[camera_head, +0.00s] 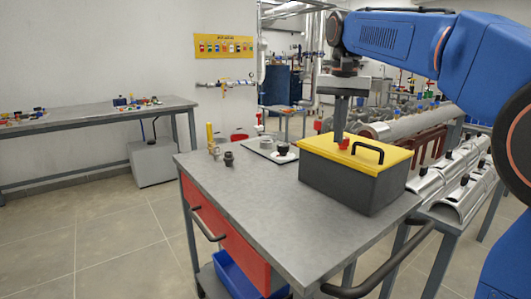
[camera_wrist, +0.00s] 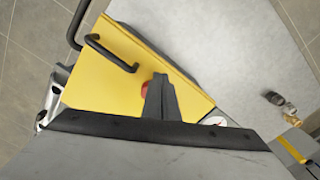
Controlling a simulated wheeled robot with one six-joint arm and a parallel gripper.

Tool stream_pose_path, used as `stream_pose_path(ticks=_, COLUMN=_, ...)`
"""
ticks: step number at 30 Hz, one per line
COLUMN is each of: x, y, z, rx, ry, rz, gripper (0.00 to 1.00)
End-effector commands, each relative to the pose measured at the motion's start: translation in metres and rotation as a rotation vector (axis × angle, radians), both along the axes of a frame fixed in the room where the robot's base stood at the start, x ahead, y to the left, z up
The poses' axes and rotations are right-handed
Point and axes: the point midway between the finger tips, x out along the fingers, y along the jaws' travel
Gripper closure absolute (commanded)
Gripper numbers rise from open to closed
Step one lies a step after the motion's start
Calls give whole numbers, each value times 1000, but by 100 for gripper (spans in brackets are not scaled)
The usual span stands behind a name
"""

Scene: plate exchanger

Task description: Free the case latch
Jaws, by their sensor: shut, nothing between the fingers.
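A dark grey case (camera_head: 345,185) with a yellow lid (camera_head: 365,151) stands shut on the grey cart top. A black handle (camera_head: 367,150) is on the lid. A small red latch (camera_head: 343,143) sits on the lid near its left part, directly under my gripper (camera_head: 339,135). In the wrist view the yellow lid (camera_wrist: 95,80) fills the left middle, and the red latch (camera_wrist: 147,89) is partly hidden behind my gripper fingers (camera_wrist: 160,82). The fingers are shut together with nothing between them. They are at or just above the latch; I cannot tell whether they touch it.
A dark tray (camera_head: 270,151) with small round parts lies behind the case. Brass and dark fittings (camera_head: 229,158) stand at its left. The cart top (camera_head: 255,195) is clear in front. Metal shells (camera_head: 450,175) lie on a stand at right.

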Motion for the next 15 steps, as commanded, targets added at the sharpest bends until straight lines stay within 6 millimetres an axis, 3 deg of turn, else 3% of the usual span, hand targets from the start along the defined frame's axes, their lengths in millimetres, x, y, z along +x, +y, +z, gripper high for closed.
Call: stream_pose_path(ticks=15, x=-2, y=-3, z=0, rx=0, ry=-1, rz=-1, gripper=100)
